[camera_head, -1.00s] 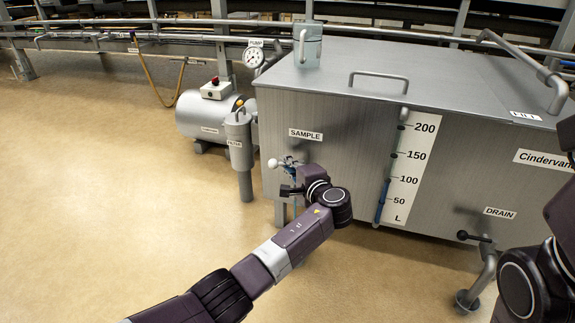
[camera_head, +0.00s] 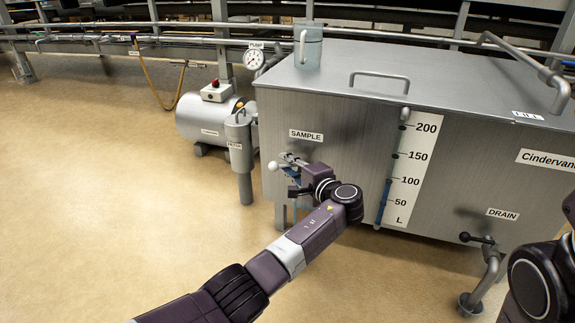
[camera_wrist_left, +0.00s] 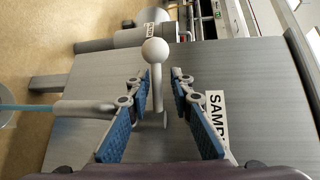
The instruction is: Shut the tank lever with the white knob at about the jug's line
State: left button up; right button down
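The lever's white knob (camera_head: 272,165) sticks out to the left below the SAMPLE label (camera_head: 305,135) on the steel tank's front (camera_head: 340,130). My left gripper (camera_head: 291,174) is just right of the knob. In the left wrist view, the white knob (camera_wrist_left: 155,50) and its grey stem stand between the spread blue pads of my left gripper (camera_wrist_left: 160,92). The gripper is open and gaps show on both sides of the stem. My right gripper is outside the views.
A dark-knobbed lever (camera_head: 477,238) is under the DRAIN label (camera_head: 502,213). A filter cylinder (camera_head: 239,150) and the pump (camera_head: 208,115) stand left of the tank. A level gauge (camera_head: 412,165) is right of my left gripper. The floor at left is clear.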

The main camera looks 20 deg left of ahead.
pick_arm(q)
jog(key=shift+s+f, duration=0.15)
jog(key=shift+f, duration=0.15)
jog(key=v, duration=0.8)
jog(key=shift+r, duration=0.25)
